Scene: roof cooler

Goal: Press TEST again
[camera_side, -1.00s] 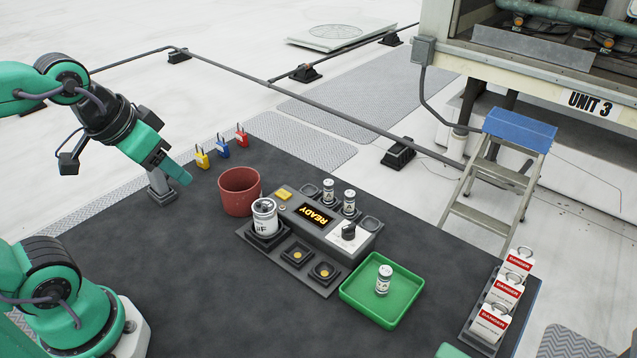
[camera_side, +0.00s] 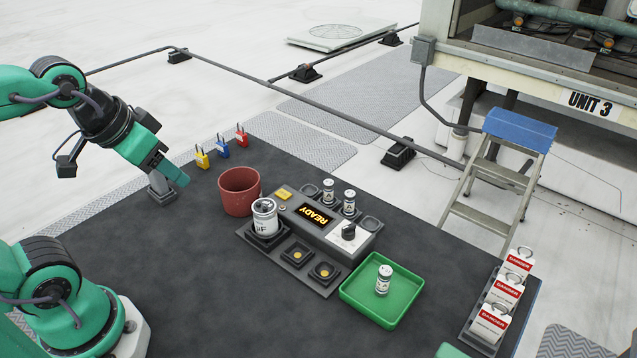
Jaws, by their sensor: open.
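The tester (camera_side: 330,246) stands mid-mat with a lit display (camera_side: 314,215) reading READY. A small yellow button (camera_side: 284,194), probably TEST, is at its left end; its lettering is too small to read. A large silver can (camera_side: 265,218) stands upright in the tester's front left socket. Two smaller cans (camera_side: 328,191) (camera_side: 349,202) stand in sockets at the back. A dark knob (camera_side: 348,231) sits on a white plate at the right. My gripper (camera_side: 180,177) is open and empty, above the mat left of the red pot, well apart from the button.
A red pot (camera_side: 239,192) stands between my gripper and the tester. A green tray (camera_side: 386,312) holds one small can (camera_side: 384,280). Padlocks (camera_side: 222,148) stand at the back edge. Danger tags (camera_side: 505,293) stand in a rack at the right. The front left mat (camera_side: 240,300) is clear.

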